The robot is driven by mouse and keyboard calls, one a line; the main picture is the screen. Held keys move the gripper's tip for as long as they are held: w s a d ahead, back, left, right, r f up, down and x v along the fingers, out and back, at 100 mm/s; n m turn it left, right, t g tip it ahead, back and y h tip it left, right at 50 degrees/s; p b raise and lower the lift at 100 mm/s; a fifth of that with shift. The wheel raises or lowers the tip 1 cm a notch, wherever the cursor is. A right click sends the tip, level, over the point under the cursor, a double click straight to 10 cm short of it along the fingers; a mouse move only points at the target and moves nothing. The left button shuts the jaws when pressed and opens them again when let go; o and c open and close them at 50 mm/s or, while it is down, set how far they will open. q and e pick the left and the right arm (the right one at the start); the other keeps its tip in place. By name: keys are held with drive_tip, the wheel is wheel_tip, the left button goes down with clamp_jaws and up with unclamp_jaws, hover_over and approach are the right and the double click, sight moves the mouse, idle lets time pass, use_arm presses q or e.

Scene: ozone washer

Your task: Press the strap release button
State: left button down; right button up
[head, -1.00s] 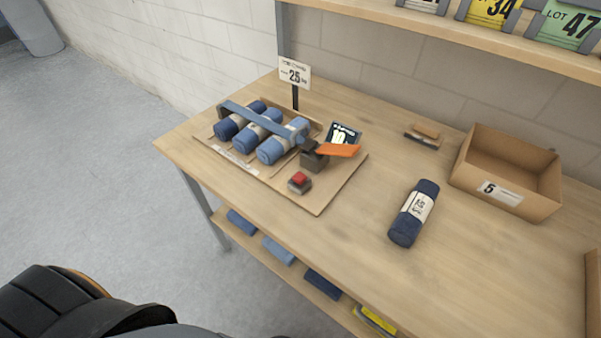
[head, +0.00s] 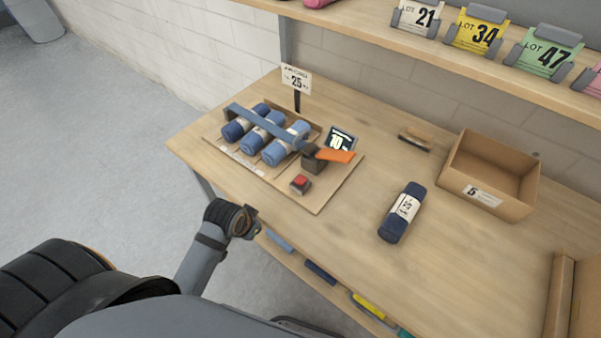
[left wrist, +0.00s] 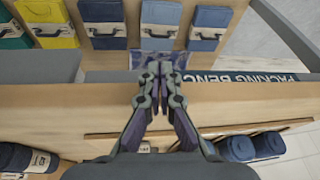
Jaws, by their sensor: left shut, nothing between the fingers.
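The red button (head: 300,182) sits on a small grey block at the front right of the wooden board (head: 318,203). A blue strap (head: 262,126) runs over several rolled blue bundles (head: 269,130) on that board. The strap meets a dark buckle (head: 311,160) with an orange lever (head: 336,155). My left gripper (head: 243,222) is near the table's front edge, to the lower left of the button and apart from it. In the left wrist view its fingers (left wrist: 158,75) are together and empty. My right gripper is not in view.
A loose dark blue roll (head: 402,212) lies on the table right of the board. An open cardboard box (head: 489,172) stands at the back right. A sign (head: 296,78) stands behind the board. A lower shelf holds several folded items (head: 320,271). The front middle tabletop is clear.

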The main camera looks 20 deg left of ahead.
use_arm(q)
wheel_tip(320, 180, up, 7)
drive_tip(key=d+m, duration=0.1)
wheel_tip(320, 180, up, 13)
drive_tip(key=m+t+h, duration=0.3)
drive_tip(key=m+h, duration=0.3)
drive_tip(key=m, duration=0.8)
hover_over(298, 180)
drive_tip(key=shift+s+f+p, duration=0.1)
drive_tip(key=shift+p, duration=0.2)
drive_tip(key=shift+f, duration=0.15)
wheel_tip(298, 180, down, 8)
drive_tip(key=b, duration=0.7)
drive_tip(key=shift+f+b, duration=0.3)
drive_tip(key=shift+b, duration=0.05)
